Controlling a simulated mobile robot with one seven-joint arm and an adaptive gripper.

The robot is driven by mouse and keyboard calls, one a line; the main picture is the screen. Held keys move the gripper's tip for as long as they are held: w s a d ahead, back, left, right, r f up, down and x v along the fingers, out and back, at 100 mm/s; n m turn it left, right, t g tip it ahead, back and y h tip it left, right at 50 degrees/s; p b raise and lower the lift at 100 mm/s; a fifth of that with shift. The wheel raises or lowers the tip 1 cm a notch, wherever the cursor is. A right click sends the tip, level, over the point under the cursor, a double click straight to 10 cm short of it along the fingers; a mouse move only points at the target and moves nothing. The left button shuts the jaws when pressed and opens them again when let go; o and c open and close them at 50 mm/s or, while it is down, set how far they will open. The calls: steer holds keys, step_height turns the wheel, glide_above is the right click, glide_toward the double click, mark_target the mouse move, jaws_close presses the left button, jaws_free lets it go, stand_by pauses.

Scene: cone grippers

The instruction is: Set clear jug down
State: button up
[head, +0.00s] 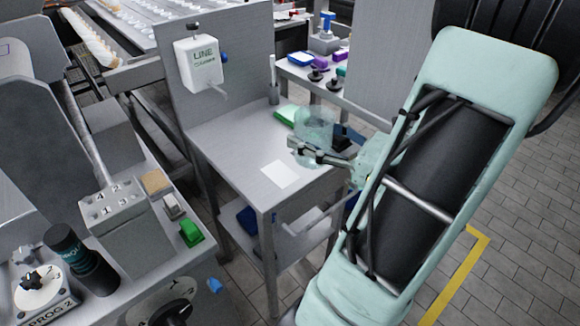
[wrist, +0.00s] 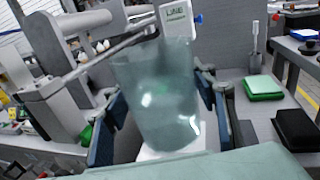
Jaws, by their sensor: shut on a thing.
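The clear jug (wrist: 158,95) is a see-through, greenish-tinted vessel that fills the middle of the wrist view. My gripper (wrist: 160,110) is shut on it, with one dark blue finger pad on each side. In the head view the jug (head: 314,122) shows faintly over the small grey table (head: 235,155), at my gripper (head: 322,150) and partly behind it. I cannot tell whether the jug's base touches the table. A white square (head: 280,174) lies on the tabletop in front of the jug; in the wrist view a white patch (wrist: 150,155) shows below the jug.
A white dispenser (head: 198,65) is fixed to the panel behind the table. A green block (head: 287,115) lies at the table's back right, and a black block (wrist: 297,128) shows at the right. A control console (head: 130,230) stands at the left. The table's front left is clear.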

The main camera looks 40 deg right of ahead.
steer(key=w+d+f+b, duration=0.1)
steer(key=w+f, duration=0.2)
steer(key=w, duration=0.1)
steer(key=w+d+f+b, duration=0.1)
steer(key=w+d+f, duration=0.1)
steer(key=w+f, duration=0.1)
steer(key=w+d+f+b, duration=0.2)
steer(key=w+f, duration=0.1)
steer(key=w, duration=0.2)
steer(key=shift+w+d+f, duration=0.2)
steer(key=shift+d+f, duration=0.05)
steer(key=shift+f, duration=0.05)
steer(key=shift+w+d+f+b, duration=0.1)
steer(key=shift+f+b, duration=0.3)
steer(key=shift+f, duration=1.15)
steer(key=shift+f, duration=0.1)
steer(key=o, duration=1.6)
steer(key=shift+f, duration=0.1)
steer(key=shift+c, duration=0.2)
